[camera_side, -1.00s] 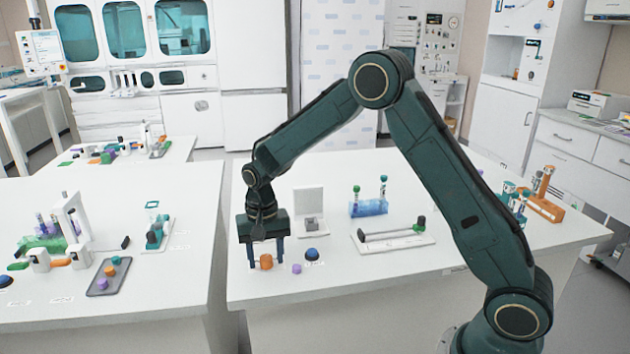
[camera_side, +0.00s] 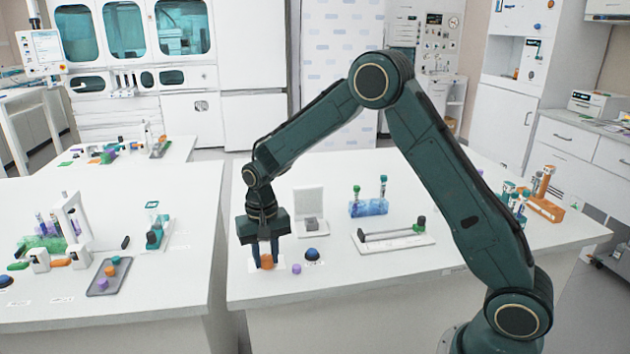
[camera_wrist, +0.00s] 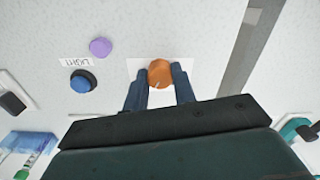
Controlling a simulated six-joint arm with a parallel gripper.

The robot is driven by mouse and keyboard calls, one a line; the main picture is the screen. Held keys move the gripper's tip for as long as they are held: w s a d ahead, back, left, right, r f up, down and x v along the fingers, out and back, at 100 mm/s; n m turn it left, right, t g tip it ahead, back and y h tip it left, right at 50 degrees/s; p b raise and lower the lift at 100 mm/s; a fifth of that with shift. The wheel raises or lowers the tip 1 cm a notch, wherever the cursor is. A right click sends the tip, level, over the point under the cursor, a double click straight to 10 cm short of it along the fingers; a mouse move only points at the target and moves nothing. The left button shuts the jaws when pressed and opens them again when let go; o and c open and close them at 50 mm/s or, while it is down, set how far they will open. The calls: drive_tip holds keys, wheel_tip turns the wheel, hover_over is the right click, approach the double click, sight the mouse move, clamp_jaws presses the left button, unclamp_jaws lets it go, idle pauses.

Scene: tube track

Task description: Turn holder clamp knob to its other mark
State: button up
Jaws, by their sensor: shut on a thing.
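An orange round knob (camera_side: 267,262) sits on a pale square plate near the front left of the near table. In the wrist view the knob (camera_wrist: 160,73) shows at top centre, with a thin pale line on its face. My gripper (camera_side: 265,263) points down over it, shut on the knob with one finger on each side. The wrist view also shows the two dark blue fingers of my gripper (camera_wrist: 160,78) against the knob's sides. No marks around the knob can be made out.
A purple knob (camera_side: 296,269) and a blue dome button (camera_side: 312,254) stand just right of my gripper. Behind are a white stand (camera_side: 309,203), a blue tube rack (camera_side: 368,207) and a rail fixture (camera_side: 395,238). A gap separates the left table (camera_side: 190,290).

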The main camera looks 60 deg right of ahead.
sight(266, 257)
drive_tip(key=n, duration=0.6)
drive_tip(key=shift+n, duration=0.4)
drive_tip(key=n, duration=0.5)
drive_tip(key=shift+r+n, duration=0.1)
drive_tip(key=shift+n, duration=0.2)
drive_tip(key=o, duration=1)
drive_tip(key=shift+r, duration=0.1)
drive_tip(key=shift+r, duration=6.8)
